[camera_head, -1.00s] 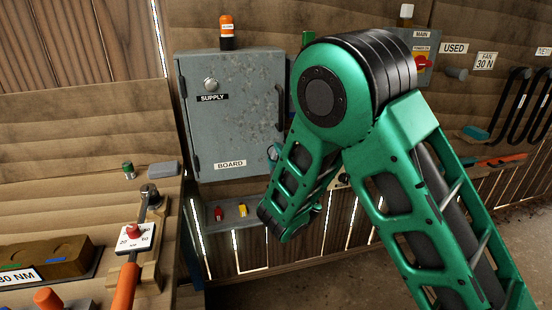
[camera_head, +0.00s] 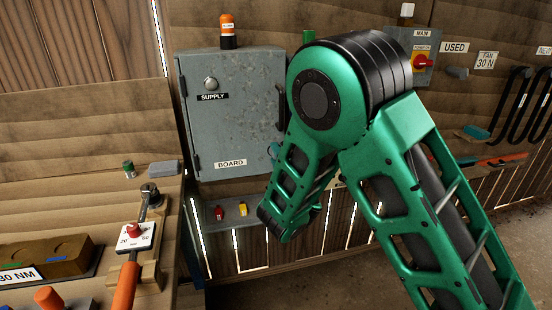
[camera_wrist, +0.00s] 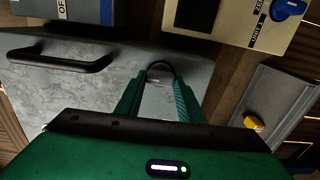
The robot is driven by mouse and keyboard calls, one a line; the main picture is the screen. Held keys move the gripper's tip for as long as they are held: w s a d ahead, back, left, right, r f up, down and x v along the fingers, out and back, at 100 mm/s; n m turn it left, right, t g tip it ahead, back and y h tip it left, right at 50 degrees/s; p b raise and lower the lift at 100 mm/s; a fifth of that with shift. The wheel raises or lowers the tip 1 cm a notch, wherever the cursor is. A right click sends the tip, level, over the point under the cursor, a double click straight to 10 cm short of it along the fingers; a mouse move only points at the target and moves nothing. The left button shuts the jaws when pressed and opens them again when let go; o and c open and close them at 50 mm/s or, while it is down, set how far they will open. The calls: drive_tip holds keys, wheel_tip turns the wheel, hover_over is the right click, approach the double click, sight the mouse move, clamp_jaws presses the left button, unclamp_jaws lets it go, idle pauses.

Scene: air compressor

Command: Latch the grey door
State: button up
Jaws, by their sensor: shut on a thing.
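The grey door (camera_head: 235,110) is the front of a wall cabinet marked SUPPLY and BOARD. It looks closed or nearly so in the head view; a small gap cannot be ruled out. A round lock (camera_head: 211,84) sits at its upper left. Its black handle (camera_wrist: 62,60) shows at the left of the wrist view. My gripper (camera_wrist: 160,90) is at the door's lower right area, hidden behind my arm in the head view. Its green fingers are around a small part with a dark curved end; whether this is the latch cannot be told.
An orange beacon (camera_head: 228,32) stands on the cabinet. A small panel with red and yellow switches (camera_head: 241,209) is below it. A box with a blue knob (camera_wrist: 287,9) is close to my gripper. A workbench with an orange-handled torque wrench (camera_head: 126,285) is at left.

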drive_tip(key=shift+d, duration=0.1)
drive_tip(key=o, duration=1.1)
drive_tip(key=shift+c, duration=0.2)
drive_tip(key=shift+s, duration=0.1)
drive_tip(key=v, duration=1)
drive_tip(key=shift+s, duration=0.2)
drive_tip(key=shift+d, duration=0.1)
